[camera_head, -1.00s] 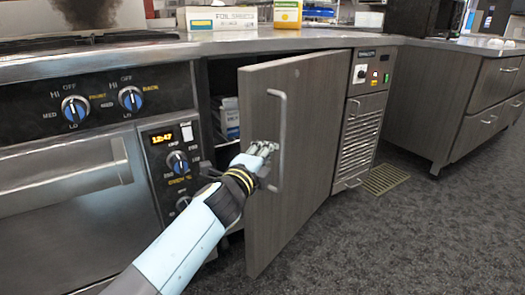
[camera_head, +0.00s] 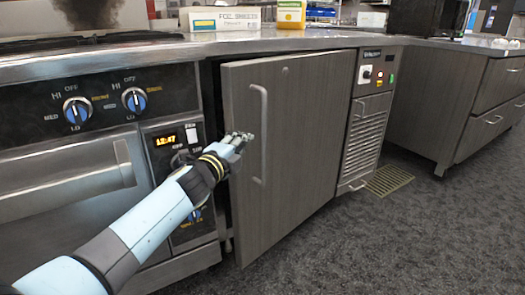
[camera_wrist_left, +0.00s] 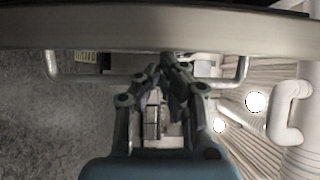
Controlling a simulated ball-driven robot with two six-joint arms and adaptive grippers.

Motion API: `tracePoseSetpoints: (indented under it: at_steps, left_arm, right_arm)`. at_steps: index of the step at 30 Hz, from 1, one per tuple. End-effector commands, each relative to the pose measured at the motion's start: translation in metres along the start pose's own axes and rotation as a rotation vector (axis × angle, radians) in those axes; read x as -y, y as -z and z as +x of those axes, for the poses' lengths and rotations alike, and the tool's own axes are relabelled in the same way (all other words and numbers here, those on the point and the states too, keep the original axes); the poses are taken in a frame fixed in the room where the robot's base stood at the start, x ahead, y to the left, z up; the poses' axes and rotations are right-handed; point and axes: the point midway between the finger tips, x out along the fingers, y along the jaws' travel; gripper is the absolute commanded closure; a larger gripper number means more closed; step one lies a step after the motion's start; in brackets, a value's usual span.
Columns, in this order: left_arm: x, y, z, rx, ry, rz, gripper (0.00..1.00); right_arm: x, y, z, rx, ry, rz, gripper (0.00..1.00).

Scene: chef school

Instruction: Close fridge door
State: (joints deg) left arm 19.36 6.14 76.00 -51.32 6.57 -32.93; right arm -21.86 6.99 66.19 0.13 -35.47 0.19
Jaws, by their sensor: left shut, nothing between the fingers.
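The fridge door (camera_head: 305,140) is a dark grey wood-grain panel, slightly ajar, with a narrow dark gap along its left edge. Its vertical bar handle (camera_head: 259,150) is near that edge. My left gripper (camera_head: 243,138) is shut and empty, at the door front just left of the handle; I cannot tell whether it touches the door. In the left wrist view, the door (camera_wrist_left: 160,33) spans the top as a pale band. The handle (camera_wrist_left: 80,79) runs across below it, and my gripper's fingertips (camera_wrist_left: 166,64) overlap the bar between its ends. My right gripper is not in view.
An oven (camera_head: 70,185) with knobs stands left of the fridge. A vented control panel (camera_head: 363,130) is to the right. The steel counter (camera_head: 330,40) overhead holds a box (camera_head: 225,18) and a yellow container (camera_head: 291,14). The grey floor (camera_head: 400,240) in front is clear.

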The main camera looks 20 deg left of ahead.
Motion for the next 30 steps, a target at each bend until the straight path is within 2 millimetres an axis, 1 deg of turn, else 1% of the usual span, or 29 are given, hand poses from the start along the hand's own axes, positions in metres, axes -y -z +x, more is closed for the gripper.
tracePoseSetpoints:
  at_steps: [1, 3, 6, 9, 12, 23, 26, 30]
  left_arm:
    - [-0.001, -0.016, 0.006, 0.001, -0.001, 0.005, 1.00]
    - [-0.002, -0.032, 0.013, 0.001, -0.001, 0.003, 1.00]
    - [-0.001, -0.050, 0.019, 0.002, -0.001, 0.001, 1.00]
    - [0.000, -0.060, 0.022, 0.002, 0.000, -0.001, 1.00]
    - [0.001, -0.063, 0.023, 0.003, 0.000, -0.003, 1.00]
    - [0.001, -0.062, 0.021, 0.003, 0.000, -0.002, 1.00]
    - [0.000, -0.062, 0.010, 0.003, -0.001, -0.002, 1.00]
    - [0.000, -0.062, -0.015, 0.002, -0.001, 0.000, 1.00]
  right_arm:
    - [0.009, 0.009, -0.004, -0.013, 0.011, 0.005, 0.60]
    - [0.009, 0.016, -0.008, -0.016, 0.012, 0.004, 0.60]
    - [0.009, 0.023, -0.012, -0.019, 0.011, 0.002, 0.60]
    - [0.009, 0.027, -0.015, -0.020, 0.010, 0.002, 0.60]
    - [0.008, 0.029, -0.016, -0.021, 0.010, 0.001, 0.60]
    - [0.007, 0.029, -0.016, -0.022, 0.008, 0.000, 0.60]
    - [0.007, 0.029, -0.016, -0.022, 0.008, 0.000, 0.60]
    - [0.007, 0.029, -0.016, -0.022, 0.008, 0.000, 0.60]
